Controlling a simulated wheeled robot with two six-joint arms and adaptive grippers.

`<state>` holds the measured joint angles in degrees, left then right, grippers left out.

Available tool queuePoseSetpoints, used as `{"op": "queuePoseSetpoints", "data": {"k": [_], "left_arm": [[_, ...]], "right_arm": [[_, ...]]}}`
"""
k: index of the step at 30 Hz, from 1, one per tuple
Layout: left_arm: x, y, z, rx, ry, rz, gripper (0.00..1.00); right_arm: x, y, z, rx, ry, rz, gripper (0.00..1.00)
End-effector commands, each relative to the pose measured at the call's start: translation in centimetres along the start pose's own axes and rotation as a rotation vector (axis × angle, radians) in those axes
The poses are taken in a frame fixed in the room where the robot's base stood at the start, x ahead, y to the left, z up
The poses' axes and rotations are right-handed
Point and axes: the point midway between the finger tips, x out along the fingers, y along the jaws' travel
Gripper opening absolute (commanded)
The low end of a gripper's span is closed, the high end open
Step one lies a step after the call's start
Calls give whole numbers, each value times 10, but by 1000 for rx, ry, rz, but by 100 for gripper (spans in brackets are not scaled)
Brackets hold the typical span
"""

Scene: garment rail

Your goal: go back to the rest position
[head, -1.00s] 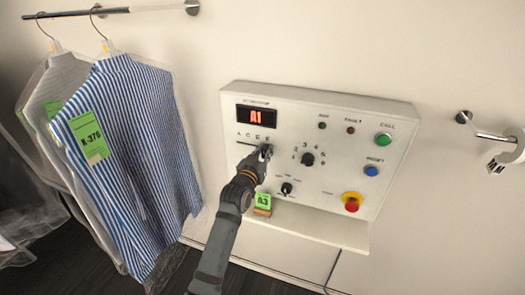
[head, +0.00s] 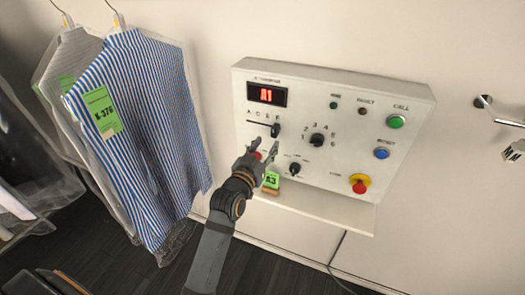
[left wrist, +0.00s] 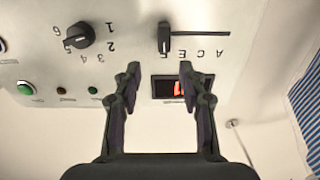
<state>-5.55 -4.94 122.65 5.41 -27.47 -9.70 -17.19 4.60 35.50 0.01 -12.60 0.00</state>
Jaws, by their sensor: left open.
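My left gripper (head: 264,150) is open and empty in front of the white control panel (head: 405,105), below the slider knob (head: 276,130). In the left wrist view its two fingers (left wrist: 160,75) are spread apart, with the slider knob (left wrist: 164,38) beyond the tips and not touched. The slider knob sits toward the right end of its lettered slot. The red display (head: 266,95) reads A1. My right gripper is not in view.
A green A3 tag (head: 271,180) stands on the ledge (head: 325,214) beside my left wrist. The panel has a numbered dial (head: 317,140), a green button (head: 396,121), a blue button (head: 381,153) and a red stop button (head: 360,184). A striped shirt (head: 150,130) hangs at left.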

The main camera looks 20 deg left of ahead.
Motion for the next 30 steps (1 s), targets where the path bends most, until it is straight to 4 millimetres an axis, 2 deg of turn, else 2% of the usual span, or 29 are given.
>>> {"op": "queuePoseSetpoints", "data": {"k": [3,6,19,22,23,26,29,30], "left_arm": [[-18,1,1,-2,-1,1,42],[-25,1,0,-1,0,1,42],[-27,1,0,-1,0,1,42],[-25,1,11,0,-17,2,42],[-23,1,21,0,-33,3,42],[-17,3,80,0,-128,7,42],[-18,4,167,2,-269,11,42],[-23,4,203,4,-327,12,42]], "right_arm": [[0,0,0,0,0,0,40],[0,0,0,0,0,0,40],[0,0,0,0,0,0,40],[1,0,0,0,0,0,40],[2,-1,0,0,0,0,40],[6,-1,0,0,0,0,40],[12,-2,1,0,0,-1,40],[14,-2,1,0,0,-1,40]]}}
